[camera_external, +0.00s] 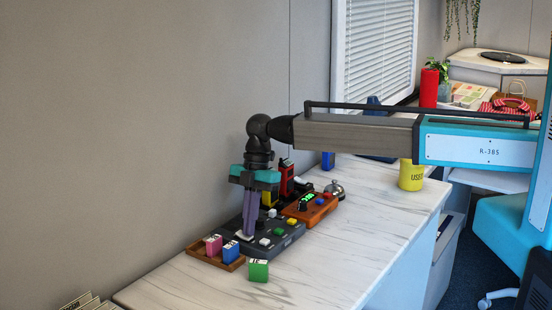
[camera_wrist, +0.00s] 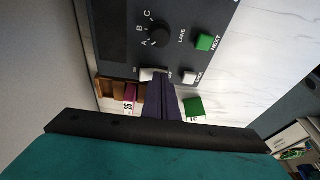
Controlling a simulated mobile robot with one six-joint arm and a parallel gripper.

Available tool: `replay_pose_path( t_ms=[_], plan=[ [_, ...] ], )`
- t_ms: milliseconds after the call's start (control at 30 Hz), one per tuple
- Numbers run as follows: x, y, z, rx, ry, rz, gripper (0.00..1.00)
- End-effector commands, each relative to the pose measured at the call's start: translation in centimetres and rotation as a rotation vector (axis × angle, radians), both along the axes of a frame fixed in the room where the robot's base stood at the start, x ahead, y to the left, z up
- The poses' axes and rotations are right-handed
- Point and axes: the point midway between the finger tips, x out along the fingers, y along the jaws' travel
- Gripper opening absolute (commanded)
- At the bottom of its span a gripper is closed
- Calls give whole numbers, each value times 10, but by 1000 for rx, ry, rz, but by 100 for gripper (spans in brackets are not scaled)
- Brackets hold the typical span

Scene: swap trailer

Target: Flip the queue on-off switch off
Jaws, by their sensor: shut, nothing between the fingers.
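The queue console is a dark grey panel (camera_external: 285,237) on the counter, and its face shows in the wrist view (camera_wrist: 205,10). A white rocker switch (camera_wrist: 152,74) sits at its near edge, with small lettering on either side that I cannot read clearly. The switch also shows in the external view (camera_external: 243,237). My gripper (camera_external: 249,232) points straight down over it with its purple fingers shut and empty. In the wrist view the fingertips (camera_wrist: 160,79) are at the switch and hide part of it. I cannot tell whether they touch it or which way it is tipped.
The console also carries a lane knob (camera_wrist: 158,35), a green NEXT button (camera_wrist: 204,41) and a white BACK button (camera_wrist: 190,77). A wooden tray (camera_external: 208,257) with coloured blocks and a green block (camera_external: 258,270) are close by. An orange device (camera_external: 309,208) stands behind.

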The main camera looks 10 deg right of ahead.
Motion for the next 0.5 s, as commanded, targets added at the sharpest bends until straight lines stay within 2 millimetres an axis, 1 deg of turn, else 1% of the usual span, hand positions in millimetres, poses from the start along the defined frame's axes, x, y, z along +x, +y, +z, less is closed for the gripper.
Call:
replay_pose_path(
  t_ms=[500],
  plan=[
    [6, 7, 2, -2, 2, 0, 0]
  ],
)
